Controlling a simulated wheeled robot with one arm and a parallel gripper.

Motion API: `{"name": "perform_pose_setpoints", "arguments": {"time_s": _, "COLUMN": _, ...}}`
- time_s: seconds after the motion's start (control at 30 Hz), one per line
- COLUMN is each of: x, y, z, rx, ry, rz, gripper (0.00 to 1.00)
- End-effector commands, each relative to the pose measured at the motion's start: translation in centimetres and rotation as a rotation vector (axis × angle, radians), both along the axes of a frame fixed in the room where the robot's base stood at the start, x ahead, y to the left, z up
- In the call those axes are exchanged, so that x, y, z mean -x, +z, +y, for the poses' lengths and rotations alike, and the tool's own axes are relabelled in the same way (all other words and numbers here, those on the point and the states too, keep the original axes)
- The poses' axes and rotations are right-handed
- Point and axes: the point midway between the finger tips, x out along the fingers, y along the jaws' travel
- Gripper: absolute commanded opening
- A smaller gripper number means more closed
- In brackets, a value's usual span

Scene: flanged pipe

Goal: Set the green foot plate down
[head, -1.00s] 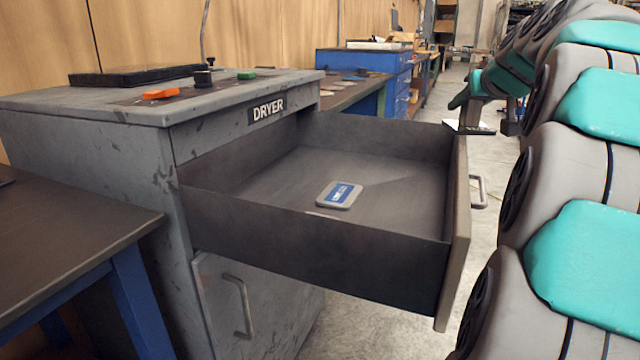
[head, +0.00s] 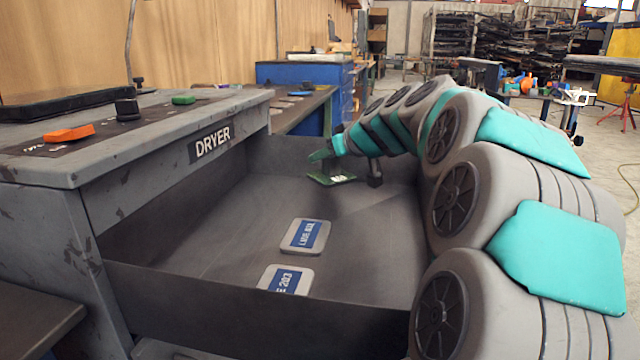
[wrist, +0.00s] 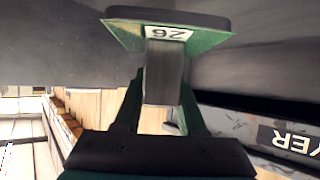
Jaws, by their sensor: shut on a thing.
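The green foot plate (head: 331,179) is at the far end of the open dryer drawer (head: 190,290), inside its walls in the head view. In the wrist view the foot plate (wrist: 207,41) fills the top middle, with a white label reading 26 and a grey upright piece below it. My gripper (wrist: 163,85) is shut on it; the hand also shows in the head view (head: 348,160), just above the plate. I cannot tell whether the plate touches the drawer floor.
Two grey plates with blue labels, one farther (head: 305,236) and one nearer (head: 285,280), lie on the drawer floor. The dryer cabinet (head: 130,150) stands at left, with orange and green switches on top. Drawer floor between the labelled plates and foot plate is bare.

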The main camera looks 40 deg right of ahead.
Motion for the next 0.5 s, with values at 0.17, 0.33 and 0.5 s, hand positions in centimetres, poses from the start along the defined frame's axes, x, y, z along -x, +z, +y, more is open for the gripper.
{"name": "perform_pose_setpoints", "arguments": {"time_s": 0.17, "x": 0.0, "y": -1.4, "z": 0.0, "rx": 0.0, "ry": -0.001, "rz": 0.0, "gripper": 0.0}}
{"name": "perform_pose_setpoints", "arguments": {"time_s": 0.33, "x": 0.0, "y": -3.4, "z": 0.0, "rx": -0.003, "ry": -0.001, "rz": -0.001, "gripper": 0.0}}
{"name": "perform_pose_setpoints", "arguments": {"time_s": 0.5, "x": 0.0, "y": -4.9, "z": 0.0, "rx": 0.0, "ry": -0.001, "rz": 0.0, "gripper": 0.0}}
